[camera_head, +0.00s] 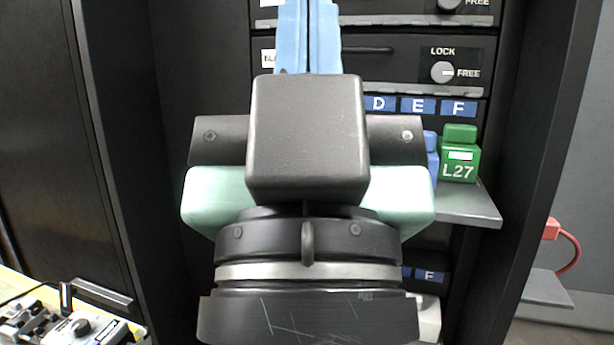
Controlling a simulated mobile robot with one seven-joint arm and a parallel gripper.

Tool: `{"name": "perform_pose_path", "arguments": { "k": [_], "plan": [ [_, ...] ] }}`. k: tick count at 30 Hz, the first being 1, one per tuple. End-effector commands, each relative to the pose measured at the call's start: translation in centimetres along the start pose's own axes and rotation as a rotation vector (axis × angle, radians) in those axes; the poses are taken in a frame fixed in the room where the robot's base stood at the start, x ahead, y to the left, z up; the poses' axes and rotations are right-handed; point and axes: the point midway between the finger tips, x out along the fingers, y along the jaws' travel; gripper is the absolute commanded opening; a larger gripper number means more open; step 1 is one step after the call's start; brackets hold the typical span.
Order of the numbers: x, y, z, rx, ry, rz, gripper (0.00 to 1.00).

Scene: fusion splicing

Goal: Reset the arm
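My gripper (308,35) is seen from behind in the head view, in front of a dark rack (400,72). Its two light blue fingers point up the picture and lie side by side with only a thin dark line between them. Their tips reach the top edge of the frame. I see nothing held between the fingers. The black gripper body and wrist hide the middle of the rack.
A green L27 block (459,160) stands on a grey shelf (470,208) to the right, beside a partly hidden blue block (431,160). Lock knobs (442,72) are on the drawers. A device (85,328) is at lower left, a red cable (571,250) at right.

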Motion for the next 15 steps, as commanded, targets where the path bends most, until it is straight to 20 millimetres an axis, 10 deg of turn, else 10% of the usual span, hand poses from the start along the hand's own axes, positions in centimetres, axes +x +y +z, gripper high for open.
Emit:
{"name": "perform_pose_path", "arguments": {
  "k": [15],
  "plan": [
    [12.9, -0.1, -12.0, 0.006, -0.002, -0.003, 0.0]
  ]
}}
